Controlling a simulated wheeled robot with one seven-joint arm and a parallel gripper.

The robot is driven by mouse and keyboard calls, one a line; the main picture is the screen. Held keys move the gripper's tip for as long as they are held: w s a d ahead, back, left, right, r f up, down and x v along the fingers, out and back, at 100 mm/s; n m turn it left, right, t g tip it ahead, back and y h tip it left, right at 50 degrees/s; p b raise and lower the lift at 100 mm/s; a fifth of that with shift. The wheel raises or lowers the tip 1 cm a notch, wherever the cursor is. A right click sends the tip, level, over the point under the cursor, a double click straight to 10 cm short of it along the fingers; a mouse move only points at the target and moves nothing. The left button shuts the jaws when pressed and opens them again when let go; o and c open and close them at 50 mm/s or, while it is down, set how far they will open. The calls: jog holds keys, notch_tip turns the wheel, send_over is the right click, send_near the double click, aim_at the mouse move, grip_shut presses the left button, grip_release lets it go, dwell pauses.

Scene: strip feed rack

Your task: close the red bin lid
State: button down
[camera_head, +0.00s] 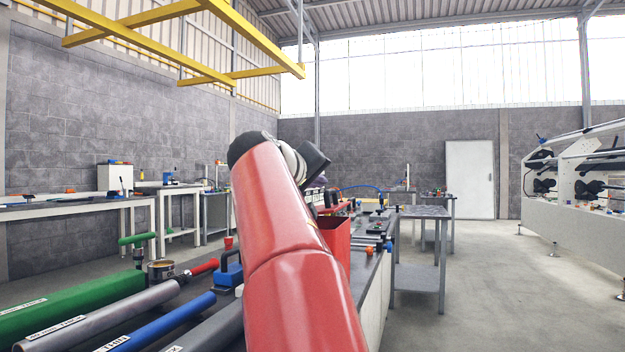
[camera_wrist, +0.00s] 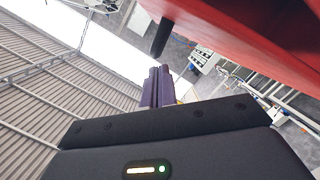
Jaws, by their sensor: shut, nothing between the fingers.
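The red bin (camera_head: 338,238) stands on the workbench in the head view, just right of my red arm, which hides its left part. I cannot make out the lid's angle there. In the wrist view a large red panel (camera_wrist: 255,35), which looks like the lid, fills the upper right. A dark rod (camera_wrist: 162,38) sticks out at its edge. My gripper (camera_wrist: 157,85) has its purple fingers together and empty. Their tips are close to the rod and the red panel in the picture; I cannot tell whether they touch. In the head view my arm mostly hides the gripper.
A green bar (camera_head: 70,298), a grey tube (camera_head: 100,318) and a blue tube (camera_head: 165,325) lie at the front left. The floor right of the bench is clear up to a metal table (camera_head: 424,212).

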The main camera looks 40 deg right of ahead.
aim_at(324, 196)
jog(key=f+b, duration=0.1)
jog(key=f+m+b, duration=0.1)
jog(key=s+f+b, duration=0.1)
jog(key=shift+s+d+m, duration=0.1)
jog(key=shift+d+m, duration=0.2)
jog(key=shift+d, duration=0.05)
jog(key=shift+s+d+f+m+t+y, duration=0.1)
jog(key=shift+s+f+m+t+y, duration=0.05)
jog(key=shift+m+t+y, duration=0.2)
jog(key=v, duration=0.8)
jog(key=shift+b, duration=0.35)
